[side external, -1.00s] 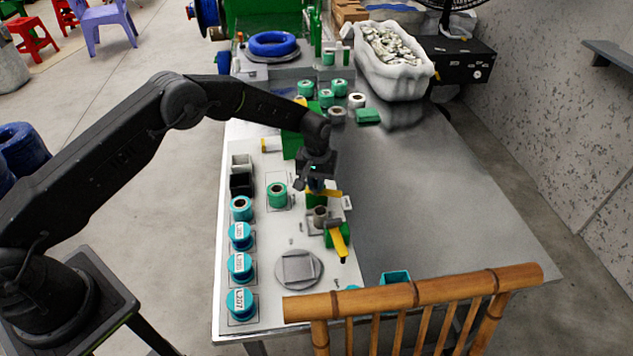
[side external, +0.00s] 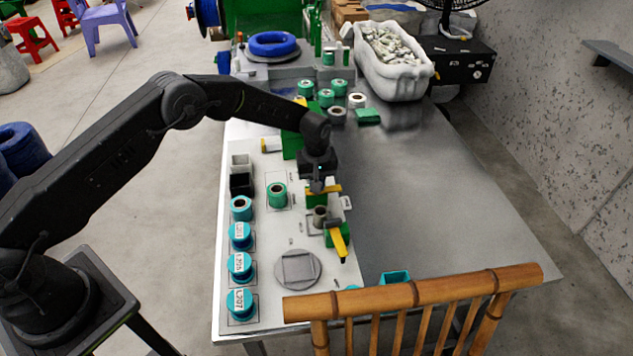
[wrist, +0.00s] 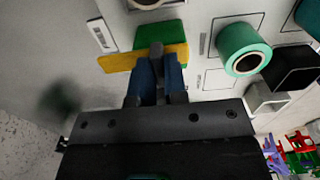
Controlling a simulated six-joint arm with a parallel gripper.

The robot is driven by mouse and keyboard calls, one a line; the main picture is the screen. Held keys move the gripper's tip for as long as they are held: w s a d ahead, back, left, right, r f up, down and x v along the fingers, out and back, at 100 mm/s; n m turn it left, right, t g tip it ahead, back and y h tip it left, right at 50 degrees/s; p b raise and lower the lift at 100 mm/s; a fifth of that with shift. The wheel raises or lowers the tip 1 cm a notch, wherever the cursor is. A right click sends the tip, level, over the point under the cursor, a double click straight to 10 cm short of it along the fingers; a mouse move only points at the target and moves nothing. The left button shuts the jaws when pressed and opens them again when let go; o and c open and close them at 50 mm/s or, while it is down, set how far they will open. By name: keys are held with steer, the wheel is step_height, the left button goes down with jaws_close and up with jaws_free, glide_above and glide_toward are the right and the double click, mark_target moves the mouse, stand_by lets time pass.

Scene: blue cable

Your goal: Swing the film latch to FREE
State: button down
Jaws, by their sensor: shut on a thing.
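A yellow latch bar (side external: 331,189) lies across a green block near the right edge of the white board. My gripper (side external: 318,187) is down at this bar. In the wrist view the yellow bar (wrist: 118,62) crosses the green block (wrist: 160,33), and my gripper (wrist: 157,55) is shut on the bar with its fingertips close together. The fingers hide part of the bar. A second yellow lever (side external: 338,241) sits on another green block nearer the front. I cannot read which label marks FREE.
A grey spool (side external: 320,214) stands between the two latches. A round grey plate (side external: 298,269) is in front. The metal table (side external: 430,220) to the right is clear.

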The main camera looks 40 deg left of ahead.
steer(key=shift+w, duration=0.1)
steer(key=c, duration=1.2)
jaws_free()
steer(key=shift+o, duration=0.2)
step_height(320, 180, up, 14)
